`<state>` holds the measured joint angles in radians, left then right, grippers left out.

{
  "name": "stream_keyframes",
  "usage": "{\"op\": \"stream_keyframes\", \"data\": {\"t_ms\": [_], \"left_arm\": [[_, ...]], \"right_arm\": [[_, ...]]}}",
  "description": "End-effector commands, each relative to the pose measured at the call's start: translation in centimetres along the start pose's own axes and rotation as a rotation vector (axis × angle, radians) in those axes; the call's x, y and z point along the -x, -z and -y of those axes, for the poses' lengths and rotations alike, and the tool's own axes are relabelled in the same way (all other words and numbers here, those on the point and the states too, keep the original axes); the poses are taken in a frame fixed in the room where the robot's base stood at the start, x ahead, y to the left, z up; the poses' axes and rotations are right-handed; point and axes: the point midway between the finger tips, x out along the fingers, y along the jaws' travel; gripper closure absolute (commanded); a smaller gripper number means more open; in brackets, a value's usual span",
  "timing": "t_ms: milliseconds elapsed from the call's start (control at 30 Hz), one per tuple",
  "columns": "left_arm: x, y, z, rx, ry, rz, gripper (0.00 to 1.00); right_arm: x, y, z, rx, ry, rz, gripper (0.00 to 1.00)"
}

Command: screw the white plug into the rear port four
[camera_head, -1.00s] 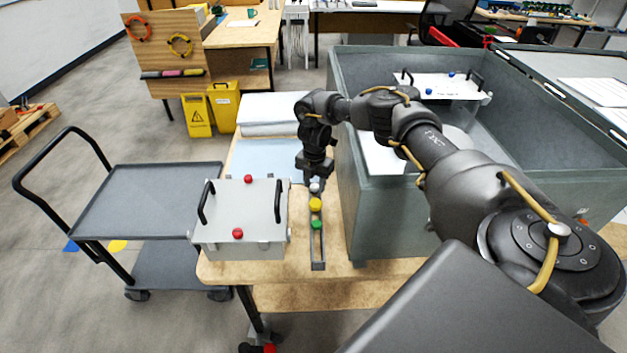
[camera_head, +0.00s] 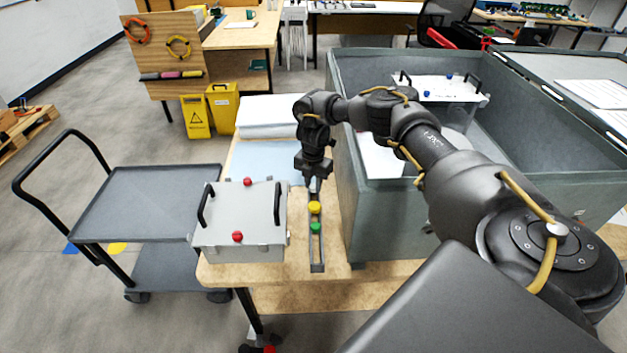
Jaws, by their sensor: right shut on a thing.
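The white plug (camera_head: 315,184) is at the far end of a narrow grey rack (camera_head: 317,267) on the wooden table. My right gripper (camera_head: 314,178) points down over it and is shut on it, with the plug mostly hidden by the fingers. A yellow plug (camera_head: 314,207) and a green plug (camera_head: 315,227) sit in the rack nearer to me. A light grey analyser box (camera_head: 240,217) with two black handles and two red plugs (camera_head: 237,236) stands left of the rack. I cannot tell which port is number four. My left gripper is not in view.
A large grey bin (camera_head: 390,215) stands close right of the rack, with another box with blue plugs (camera_head: 440,88) inside. White stacked cloths (camera_head: 266,112) lie behind. A dark cart (camera_head: 150,195) is left of the table (camera_head: 225,272).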

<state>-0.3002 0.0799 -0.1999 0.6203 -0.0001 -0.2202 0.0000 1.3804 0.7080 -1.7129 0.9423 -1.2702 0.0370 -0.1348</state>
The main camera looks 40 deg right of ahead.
Motion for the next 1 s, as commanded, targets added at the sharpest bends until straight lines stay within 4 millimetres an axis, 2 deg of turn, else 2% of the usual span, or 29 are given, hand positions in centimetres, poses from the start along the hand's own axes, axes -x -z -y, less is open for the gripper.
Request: {"op": "stream_keyframes", "data": {"t_ms": [100, 600, 1000], "left_arm": [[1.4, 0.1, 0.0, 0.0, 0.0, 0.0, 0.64], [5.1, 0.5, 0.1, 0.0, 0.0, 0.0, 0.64], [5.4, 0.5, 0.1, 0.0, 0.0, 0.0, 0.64]], "right_arm": [[1.5, 0.0, 0.0, 0.0, 0.0, 0.0, 1.0], [5.7, 0.0, 0.0, -0.001, 0.0, -0.001, 1.0], [6.1, 0.0, 0.0, -0.001, 0.001, 0.0, 1.0]]}}
